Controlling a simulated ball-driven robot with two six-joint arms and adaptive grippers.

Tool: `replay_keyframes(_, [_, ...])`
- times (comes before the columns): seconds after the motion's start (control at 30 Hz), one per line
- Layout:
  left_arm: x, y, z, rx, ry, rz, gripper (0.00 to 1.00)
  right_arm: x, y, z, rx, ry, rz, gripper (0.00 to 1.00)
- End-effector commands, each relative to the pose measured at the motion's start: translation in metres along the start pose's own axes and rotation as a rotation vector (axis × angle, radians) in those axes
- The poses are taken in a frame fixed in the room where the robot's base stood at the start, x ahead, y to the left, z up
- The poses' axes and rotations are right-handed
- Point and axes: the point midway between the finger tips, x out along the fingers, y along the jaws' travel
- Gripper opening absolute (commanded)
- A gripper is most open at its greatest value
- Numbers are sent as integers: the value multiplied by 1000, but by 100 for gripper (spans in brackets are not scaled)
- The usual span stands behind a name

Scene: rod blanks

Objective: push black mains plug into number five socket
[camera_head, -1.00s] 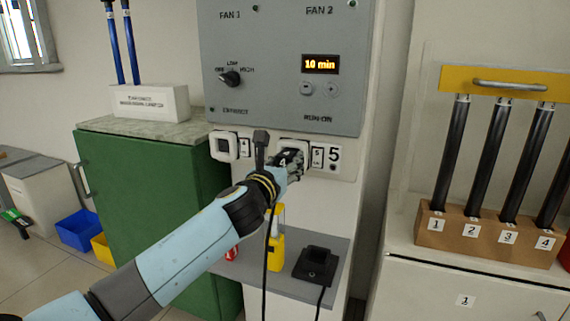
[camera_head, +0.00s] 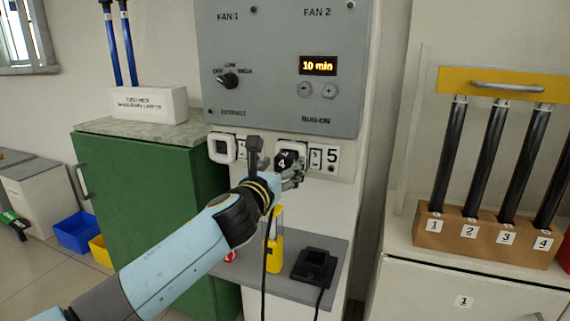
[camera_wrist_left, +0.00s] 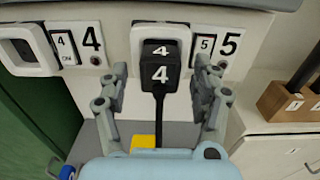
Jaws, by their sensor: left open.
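The black mains plug (camera_wrist_left: 159,70), marked 4, sits at the number five socket (camera_wrist_left: 139,42), its cord hanging down. In the head view the plug (camera_head: 287,160) shows against the white socket frame (camera_head: 284,146). Its pins are hidden, so I cannot tell how deep it sits. My left gripper (camera_wrist_left: 161,72) is open, with one finger on each side of the plug and visible gaps between. In the head view the left gripper (camera_head: 293,175) is just in front of the socket. My right gripper is in neither view.
The number four socket (camera_wrist_left: 27,48) is to the left and looks empty. A grey control panel (camera_head: 280,65) is above. Below, a grey shelf (camera_head: 330,262) holds a black cradle (camera_head: 313,264) and a yellow object (camera_head: 275,257). A green cabinet (camera_head: 150,190) stands left.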

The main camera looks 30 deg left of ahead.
Motion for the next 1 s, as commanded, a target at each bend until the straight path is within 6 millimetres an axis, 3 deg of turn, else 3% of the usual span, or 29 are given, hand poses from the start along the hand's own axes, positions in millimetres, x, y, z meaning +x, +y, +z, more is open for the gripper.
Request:
replay_keyframes(0.2, [-52,0,-2,1,3,-1,65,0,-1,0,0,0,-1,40])
replay_keyframes(0.4, [-84,0,-1,1,1,-1,65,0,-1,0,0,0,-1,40])
replay_keyframes(0.6, [-95,0,0,0,-1,-1,65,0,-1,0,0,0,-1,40])
replay_keyframes(1.0, [-95,0,0,0,-1,-1,65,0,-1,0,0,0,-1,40])
